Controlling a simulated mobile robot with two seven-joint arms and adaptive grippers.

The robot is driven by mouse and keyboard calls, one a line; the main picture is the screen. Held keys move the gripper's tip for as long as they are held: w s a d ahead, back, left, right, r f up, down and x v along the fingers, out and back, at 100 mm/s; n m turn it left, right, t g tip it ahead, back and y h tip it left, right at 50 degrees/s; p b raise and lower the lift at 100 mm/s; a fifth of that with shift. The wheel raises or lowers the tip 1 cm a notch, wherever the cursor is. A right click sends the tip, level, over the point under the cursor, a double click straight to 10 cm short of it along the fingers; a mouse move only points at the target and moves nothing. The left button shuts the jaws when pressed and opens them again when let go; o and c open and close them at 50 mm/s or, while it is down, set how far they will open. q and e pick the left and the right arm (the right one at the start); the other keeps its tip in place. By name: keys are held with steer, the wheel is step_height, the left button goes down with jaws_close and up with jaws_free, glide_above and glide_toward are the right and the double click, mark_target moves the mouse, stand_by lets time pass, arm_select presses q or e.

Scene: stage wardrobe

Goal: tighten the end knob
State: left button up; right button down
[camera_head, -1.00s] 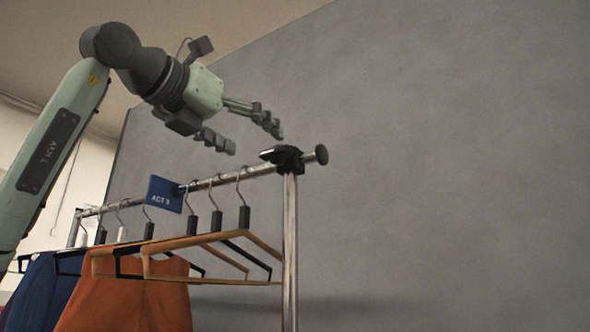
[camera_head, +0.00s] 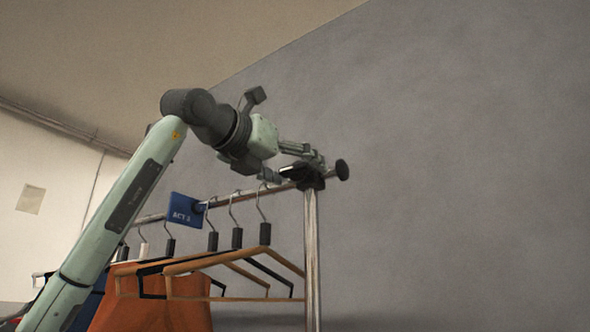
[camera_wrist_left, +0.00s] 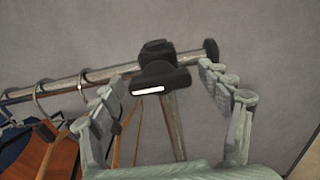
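The clothes rail ends at a black clamp fitting (camera_head: 314,182) on top of a chrome post, with a round black end cap (camera_head: 342,170) beyond it. A black knob with a bright highlight sticks out from the fitting towards me in the left wrist view (camera_wrist_left: 160,80). My left gripper (camera_head: 297,169) is open around that knob's area. In the left wrist view, one finger is left of the knob and the other right of it, with visible gaps. Neither finger appears to touch it. In the head view the fingers partly hide the fitting. My right gripper is not in view.
Several hangers, orange and dark garments (camera_head: 155,312), and a blue "ACT 3" tag (camera_head: 186,210) hang on the chrome rail (camera_head: 225,201) to the left. The chrome post (camera_head: 312,260) drops below the fitting. The space right of the end cap is clear before the grey wall.

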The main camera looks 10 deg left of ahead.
arm_select(q)
steer(key=c, duration=1.1)
steer(key=shift+r, duration=0.1)
steer(key=shift+m+p, duration=0.3)
steer(key=shift+m, duration=0.1)
steer(key=m+p, duration=0.3)
steer(key=m, duration=0.5)
steer(key=shift+a+r+p, duration=0.1)
steer(key=shift+r+p, duration=0.05)
steer(key=shift+p, duration=0.25)
steer(key=m+p, duration=0.1)
steer(key=m, duration=0.3)
steer(key=m+p, duration=0.1)
steer(key=m, duration=0.2)
steer(key=shift+m+p, duration=0.35)
steer(key=shift+m, duration=0.85)
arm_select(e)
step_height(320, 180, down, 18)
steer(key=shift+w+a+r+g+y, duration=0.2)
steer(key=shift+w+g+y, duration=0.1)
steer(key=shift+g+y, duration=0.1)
arm_select(q)
steer(key=o, duration=1.2)
